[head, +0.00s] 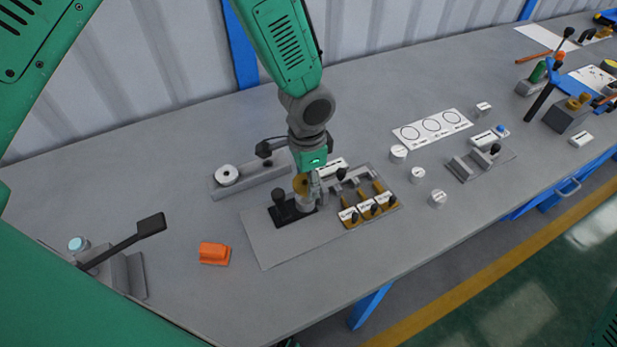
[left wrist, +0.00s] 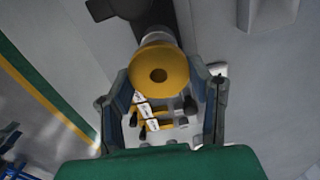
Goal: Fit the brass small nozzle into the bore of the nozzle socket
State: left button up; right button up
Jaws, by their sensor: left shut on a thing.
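My left gripper (head: 308,188) points down over the grey plate (head: 268,240) and is shut on a brass flanged piece with a round centre hole, which looks like the small nozzle (head: 300,184). In the left wrist view the brass flange (left wrist: 160,75) faces the camera between the two fingers. A pale grey cylinder, perhaps the nozzle socket (head: 305,203), shows directly below the brass. I cannot tell whether the nozzle is in its bore or only above it. A black fixture with a knob (head: 284,206) stands beside it. My right gripper is not in view.
Labelled brass-coloured holders (head: 367,211) with black knobs stand close to the right of the gripper. A grey block with a white disc (head: 228,175) lies behind left. An orange piece (head: 214,253) and a black-handled lever (head: 140,232) are at left. The front-centre bench is clear.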

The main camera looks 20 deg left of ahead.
aim_at(307, 185)
pick_arm(q)
jog(key=shift+p, duration=0.6)
dwell(1.3)
jog(key=shift+f+b, duration=1.15)
jog(key=shift+f, duration=0.75)
jog(key=o, duration=1.4)
jog(key=shift+o, duration=0.2)
jog(key=shift+s+r, duration=0.1)
jog(key=shift+r, duration=0.3)
notch_tip(307, 185, up, 10)
jog(key=shift+r, duration=0.6)
